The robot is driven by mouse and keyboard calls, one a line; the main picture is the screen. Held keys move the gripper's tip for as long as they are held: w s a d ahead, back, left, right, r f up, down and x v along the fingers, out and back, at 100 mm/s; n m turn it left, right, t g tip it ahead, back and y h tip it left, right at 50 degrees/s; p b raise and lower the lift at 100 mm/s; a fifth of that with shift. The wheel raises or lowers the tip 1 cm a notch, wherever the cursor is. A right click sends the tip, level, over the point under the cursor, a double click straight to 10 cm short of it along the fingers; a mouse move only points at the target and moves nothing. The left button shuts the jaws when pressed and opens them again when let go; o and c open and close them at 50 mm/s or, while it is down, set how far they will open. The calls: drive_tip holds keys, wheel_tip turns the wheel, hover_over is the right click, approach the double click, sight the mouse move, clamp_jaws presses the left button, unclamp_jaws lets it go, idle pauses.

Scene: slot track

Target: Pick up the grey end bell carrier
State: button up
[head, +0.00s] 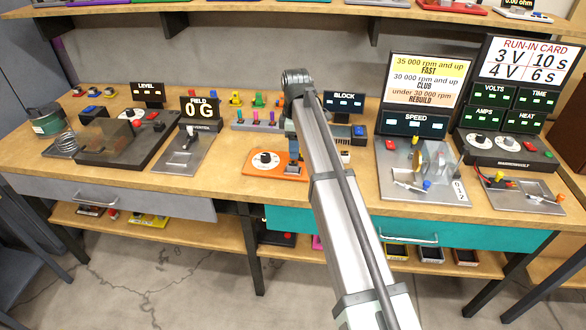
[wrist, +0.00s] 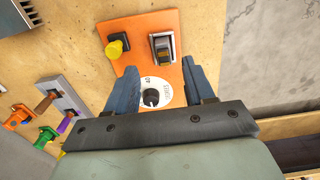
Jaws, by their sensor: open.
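My gripper (head: 294,161) is low over the orange plate (head: 262,166) at the middle of the bench. In the wrist view my gripper (wrist: 163,82) is open, its two blue-grey fingers apart with nothing between them but the plate and its white dial (wrist: 152,95). I cannot pick out a grey end bell carrier with certainty in either view. Small coloured carriers, such as a yellow one (head: 236,99) and a green one (head: 258,100), stand behind the plate. An orange one (wrist: 16,117) shows at the left of the wrist view. My arm hides part of the bench.
The orange plate also bears a yellow knob (wrist: 115,47) and a silver-framed switch (wrist: 162,46). A grey rack (head: 257,121) with coloured pegs stands behind it. The BLOCK display (head: 344,102) and SPEED station (head: 420,180) are to the right. Bare wood (head: 225,160) lies left of the plate.

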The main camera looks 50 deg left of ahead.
sight(295, 164)
drive_tip(key=shift+s+d+f, duration=0.1)
drive_tip(key=shift+f, duration=1.5)
drive_tip(key=shift+s+f, duration=0.1)
drive_tip(key=shift+f, duration=1.45)
clamp_jaws()
